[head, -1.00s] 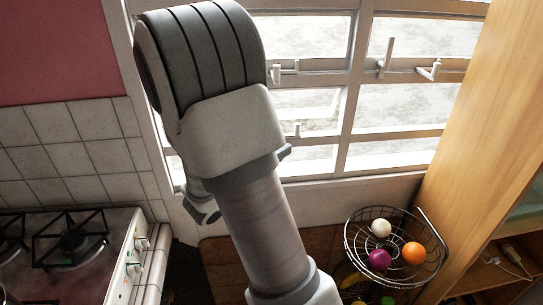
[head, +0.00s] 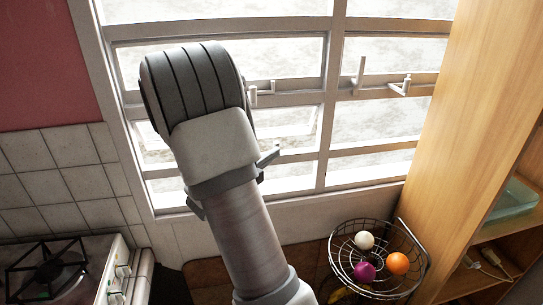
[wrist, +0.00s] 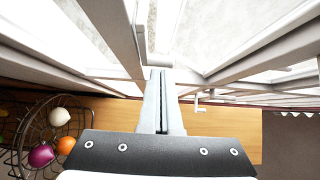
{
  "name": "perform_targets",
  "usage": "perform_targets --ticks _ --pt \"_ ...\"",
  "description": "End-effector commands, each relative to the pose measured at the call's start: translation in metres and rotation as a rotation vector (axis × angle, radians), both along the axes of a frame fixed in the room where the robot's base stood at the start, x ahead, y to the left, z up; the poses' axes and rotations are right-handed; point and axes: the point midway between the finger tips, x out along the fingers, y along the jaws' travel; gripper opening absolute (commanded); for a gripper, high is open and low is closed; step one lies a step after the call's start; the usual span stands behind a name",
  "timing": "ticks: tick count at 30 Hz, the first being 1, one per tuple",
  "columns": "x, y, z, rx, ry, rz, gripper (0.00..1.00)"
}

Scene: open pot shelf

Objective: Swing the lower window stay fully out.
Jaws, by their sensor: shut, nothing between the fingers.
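The white window (head: 335,60) has stays on its crossbars. A short pale piece, perhaps the lower stay, shows low in the head view just above a grey part of my arm, which partly hides it. My gripper (wrist: 160,74) shows in the wrist view with its two fingers together and empty. A pale rounded bar (wrist: 159,60) lies just beyond the fingertips; I cannot tell whether they touch. A small white hooked fitting (wrist: 201,100) is right of the fingers, apart from them. My arm hides the gripper in the head view.
Another stay (head: 402,86) and an upright handle (head: 360,77) are on the upper crossbar. A stove (head: 55,275) is at lower left.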

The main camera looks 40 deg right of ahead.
Motion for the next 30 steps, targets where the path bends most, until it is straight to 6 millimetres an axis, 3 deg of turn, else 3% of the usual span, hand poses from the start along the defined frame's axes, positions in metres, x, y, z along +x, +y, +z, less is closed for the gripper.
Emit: perform_targets --ticks 12,30 --pt "0.006 -0.012 0.002 0.0 0.001 0.001 0.0" --pt "0.005 -0.008 0.001 0.0 0.001 0.0 0.0"
